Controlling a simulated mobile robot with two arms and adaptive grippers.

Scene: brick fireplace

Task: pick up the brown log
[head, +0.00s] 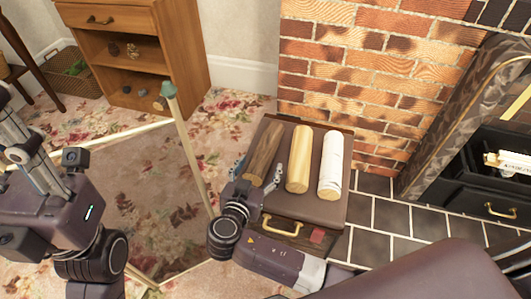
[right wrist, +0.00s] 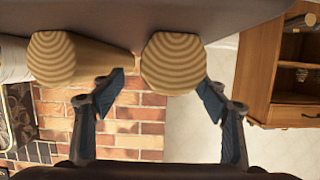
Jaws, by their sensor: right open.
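The brown log (head: 264,153) lies on the dark top of a low stand (head: 318,207), leftmost of three logs in the head view. My right gripper (head: 256,178) is at its near end, with one finger on each side. In the right wrist view the round end of the brown log (right wrist: 173,62) shows just beyond the open fingertips (right wrist: 160,95), nearer the right finger. The fingers look apart from it; contact is hard to judge. My left arm shows at the left of the head view, but its gripper cannot be made out.
A yellow log (head: 299,160) lies close to the right of the brown one, then a white log (head: 332,165). A brick wall (head: 345,65) stands behind. A wooden cabinet (head: 150,45) is at the back left. A pale pole (head: 190,150) rises left of the stand.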

